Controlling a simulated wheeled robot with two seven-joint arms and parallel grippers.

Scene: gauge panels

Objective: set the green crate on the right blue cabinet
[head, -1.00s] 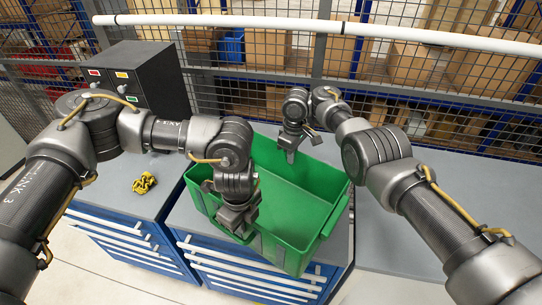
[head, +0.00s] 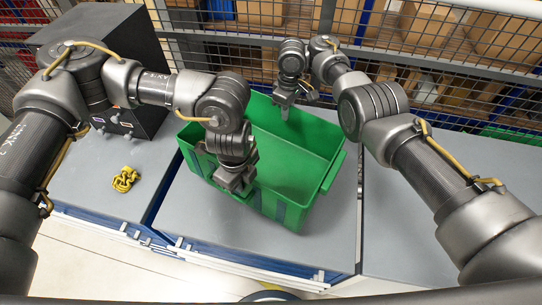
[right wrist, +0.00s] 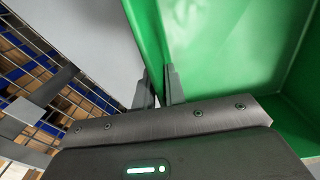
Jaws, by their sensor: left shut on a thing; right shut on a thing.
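The green crate (head: 315,165) is open and empty, over the grey top of the right blue cabinet (head: 205,215). I cannot tell if its base touches that top. My left gripper (head: 237,186) is shut on the crate's near-left wall. My right gripper (head: 286,110) is shut on its far wall. In the right wrist view, the jaws (right wrist: 159,88) straddle the wall of the crate (right wrist: 205,45). The cabinet's front edge shows below the crate in the head view; its drawer fronts are mostly out of sight.
A yellow object (head: 125,179) lies on the left cabinet's top (head: 75,180), with a dark box (head: 100,60) behind it. Bare grey surface (head: 400,235) extends right of the crate. A mesh fence (head: 430,45) with shelved cartons stands behind.

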